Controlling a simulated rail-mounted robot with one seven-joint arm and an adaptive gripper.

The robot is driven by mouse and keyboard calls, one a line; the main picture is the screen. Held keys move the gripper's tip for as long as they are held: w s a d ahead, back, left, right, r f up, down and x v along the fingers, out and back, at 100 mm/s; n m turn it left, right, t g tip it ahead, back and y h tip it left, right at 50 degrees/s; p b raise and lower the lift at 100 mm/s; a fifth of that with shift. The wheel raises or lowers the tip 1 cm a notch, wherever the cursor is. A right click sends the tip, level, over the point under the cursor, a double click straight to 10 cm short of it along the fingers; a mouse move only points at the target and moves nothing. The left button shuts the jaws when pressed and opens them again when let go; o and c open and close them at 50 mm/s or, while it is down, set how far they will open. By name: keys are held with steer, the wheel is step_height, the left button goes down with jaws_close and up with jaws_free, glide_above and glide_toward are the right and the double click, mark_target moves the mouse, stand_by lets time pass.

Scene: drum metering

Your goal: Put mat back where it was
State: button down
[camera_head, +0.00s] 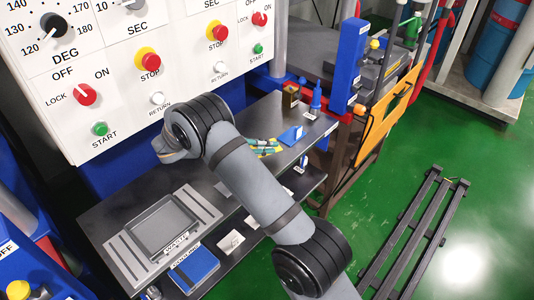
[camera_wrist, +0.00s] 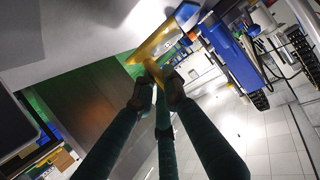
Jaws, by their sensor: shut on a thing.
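In the wrist view my gripper (camera_wrist: 158,92) is shut on a yellow piece (camera_wrist: 150,52), which has a narrow part between the fingertips and a wider part beyond. I cannot tell whether this piece is the mat. In the head view my arm crosses the bench and its wrist end is near the control panel. The fingers and the held piece are hidden there. A grey tray (camera_head: 163,227) lies on the bench's left part, with pale stripes on either side of it. No thing in view is clearly the mat.
The bench (camera_head: 100,222) also bears a green and yellow item (camera_head: 266,147), a blue holder (camera_head: 291,136) and a blue bottle (camera_head: 316,98). The control panel (camera_head: 120,75) stands behind. A blue box (camera_head: 194,269) is on the lower shelf. A dark frame (camera_head: 415,235) lies on the green floor.

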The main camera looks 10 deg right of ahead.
steer(key=shift+f, duration=1.85)
steer(key=shift+f, duration=0.2)
steer(key=c, duration=1.8)
jaws_free()
steer(key=shift+r, duration=0.1)
steer(key=shift+r, duration=0.15)
steer(key=v, duration=1.2)
steer(key=shift+b, duration=0.4)
